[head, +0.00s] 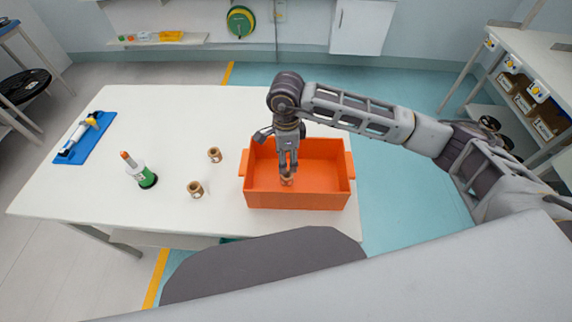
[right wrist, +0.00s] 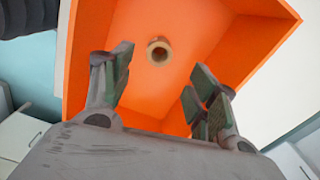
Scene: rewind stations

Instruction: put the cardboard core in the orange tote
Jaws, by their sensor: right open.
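The orange tote (head: 300,198) stands at the right end of the white table, and its inside fills much of the right wrist view (right wrist: 155,100). One cardboard core (head: 287,180) is inside the tote, below my right gripper; in the right wrist view the core (right wrist: 159,50) shows end-on against the orange. My right gripper (head: 287,168) points down into the tote. Its fingers (right wrist: 163,80) are spread apart with nothing between them. Two more cardboard cores stand on the table left of the tote, one farther back (head: 214,155) and one nearer (head: 195,189). My left gripper is not in view.
A green-based spindle with an orange tip (head: 142,174) stands left of the cores. A blue board holding a white tool (head: 84,138) lies at the table's left. A shelf with bins (head: 530,90) stands at the right. The table's middle back is clear.

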